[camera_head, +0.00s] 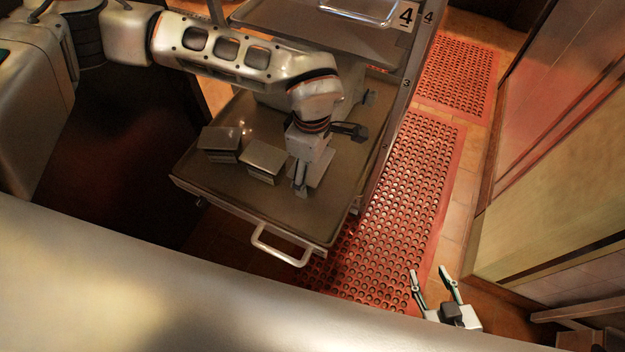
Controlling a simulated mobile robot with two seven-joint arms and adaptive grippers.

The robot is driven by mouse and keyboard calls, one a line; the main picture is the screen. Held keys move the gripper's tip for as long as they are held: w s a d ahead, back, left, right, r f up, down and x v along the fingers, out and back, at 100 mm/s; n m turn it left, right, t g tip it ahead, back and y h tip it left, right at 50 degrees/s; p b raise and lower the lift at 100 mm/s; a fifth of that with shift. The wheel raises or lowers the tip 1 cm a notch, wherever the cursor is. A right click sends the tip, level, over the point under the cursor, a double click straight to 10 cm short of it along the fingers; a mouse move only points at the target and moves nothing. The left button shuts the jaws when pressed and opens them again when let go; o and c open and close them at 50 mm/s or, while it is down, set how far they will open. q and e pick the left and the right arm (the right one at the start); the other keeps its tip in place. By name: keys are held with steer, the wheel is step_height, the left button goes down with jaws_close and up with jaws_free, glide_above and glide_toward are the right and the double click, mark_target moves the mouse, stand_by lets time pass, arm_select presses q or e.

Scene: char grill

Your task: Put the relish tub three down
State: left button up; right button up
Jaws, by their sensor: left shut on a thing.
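Three small metal lidded tubs stand in a row on the cart's lower shelf (240,105): a left tub (219,138), a middle tub (264,158) and a right tub (322,168). No label on them can be read, so I take the right one as relish tub three from its place in the row. My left gripper (302,183) comes down over the right tub and is shut on it, hiding much of it. The tub is at shelf level; I cannot tell whether it touches the shelf. My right gripper (434,277) is open and empty over the floor at lower right.
The cart has a pull handle (281,248) at its front and an upper shelf (300,38) with a metal tray (362,8) on it. Red perforated mats (400,190) cover the floor beside wooden-looking panels (550,190).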

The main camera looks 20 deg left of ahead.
arm_select(q)
step_height(320, 180, down, 5)
steer(key=shift+f+b, duration=0.1)
steer(key=shift+b, duration=0.45)
steer(key=shift+f, duration=0.2)
steer(key=shift+r, duration=0.1)
arm_select(e)
steer(key=shift+w+a+r, duration=0.15)
steer(key=shift+w+r, duration=0.15)
steer(key=shift+w, duration=0.2)
steer(key=shift+s, duration=0.1)
arm_select(q)
steer(key=o, duration=1.2)
steer(key=shift+f, duration=0.2)
steer(key=shift+o, duration=1)
arm_select(e)
steer(key=shift+s+f, duration=0.3)
steer(key=shift+f, duration=0.05)
steer(key=shift+a, duration=0.1)
